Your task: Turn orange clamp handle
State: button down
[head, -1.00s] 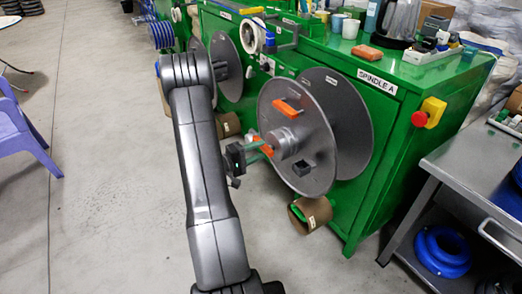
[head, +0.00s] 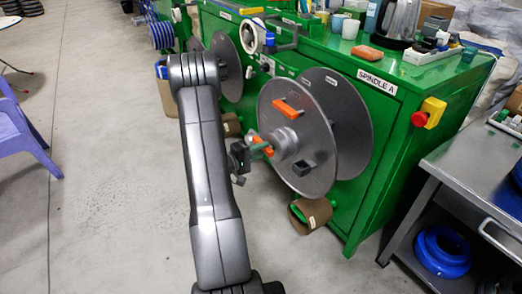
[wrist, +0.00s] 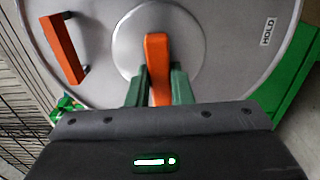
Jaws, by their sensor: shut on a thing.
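The orange clamp handle (head: 258,141) is at the hub (head: 286,142) in the middle of the grey spool disc (head: 318,175) on the green machine. In the wrist view the handle (wrist: 158,65) stands nearly upright in front of the round hub plate (wrist: 185,45). My gripper (head: 265,148) is shut on the handle, with one green finger on each side of it. The fingers also show in the wrist view (wrist: 158,88). The handle's lower end is hidden behind the gripper body.
An orange grip (head: 286,108) and a black block (head: 300,168) stick out from the disc. A label reading HOLD (wrist: 268,30) is on the disc. A red stop button (head: 420,118) is on the machine's right side. A metal bench (head: 465,165) stands at right.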

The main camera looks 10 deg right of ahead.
jog(key=n, duration=1.1)
jog(key=s+f+n, duration=0.1)
jog(key=n, duration=0.5)
jog(key=shift+d+f+n, duration=0.1)
jog(key=shift+d+n, duration=0.1)
jog(key=shift+n, duration=0.1)
jog(key=shift+s, duration=0.1)
dwell(0.6)
jog(key=c, duration=1.3)
grip_release()
jog(key=p+v, duration=0.1)
jog(key=v, duration=1.2)
jog(key=shift+s+a, duration=0.1)
jog(key=shift+a, duration=0.3)
